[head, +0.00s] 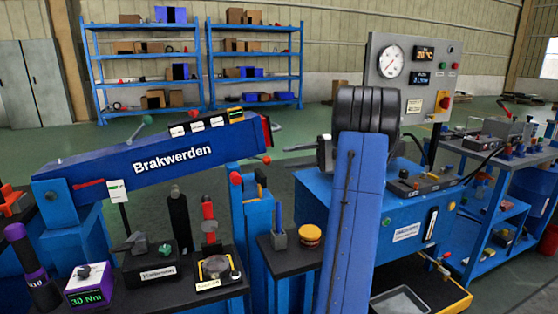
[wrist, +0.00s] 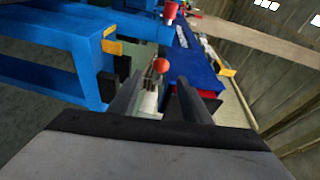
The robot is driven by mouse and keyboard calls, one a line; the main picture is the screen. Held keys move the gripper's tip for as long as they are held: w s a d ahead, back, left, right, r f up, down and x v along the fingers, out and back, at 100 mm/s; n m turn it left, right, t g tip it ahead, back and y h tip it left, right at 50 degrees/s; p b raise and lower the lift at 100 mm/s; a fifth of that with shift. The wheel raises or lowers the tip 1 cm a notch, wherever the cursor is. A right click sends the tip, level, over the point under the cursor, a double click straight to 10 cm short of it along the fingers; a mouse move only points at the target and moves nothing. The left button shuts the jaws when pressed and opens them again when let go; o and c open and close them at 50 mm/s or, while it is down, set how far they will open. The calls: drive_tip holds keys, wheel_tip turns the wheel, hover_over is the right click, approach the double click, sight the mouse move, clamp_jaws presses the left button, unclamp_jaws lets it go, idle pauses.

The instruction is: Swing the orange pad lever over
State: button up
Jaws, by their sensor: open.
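My gripper (wrist: 160,78) is open in the wrist view, with its two dark fingers apart and nothing clearly held. An orange-red ball (wrist: 160,65) on a pale stem shows in the gap between the fingertips; I cannot tell how far off it is. In the head view, red balls show on the blue post (head: 235,179) and below the boom's end (head: 267,160). A round orange-yellow piece (head: 310,235) sits on a dark plate. I cannot tell which piece is the orange pad lever. In the head view my arm hides part of the middle, and my fingertips are unclear.
A blue boom (head: 170,150) marked Brakwerden slants across the left. Below it stand a black block (head: 158,272) and a purple 30 Nm box (head: 90,284). A blue cabinet (head: 405,230) and gauge panel (head: 412,80) stand to the right. Shelves (head: 205,60) line the back.

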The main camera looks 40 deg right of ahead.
drive_tip(key=shift+v, duration=1.45)
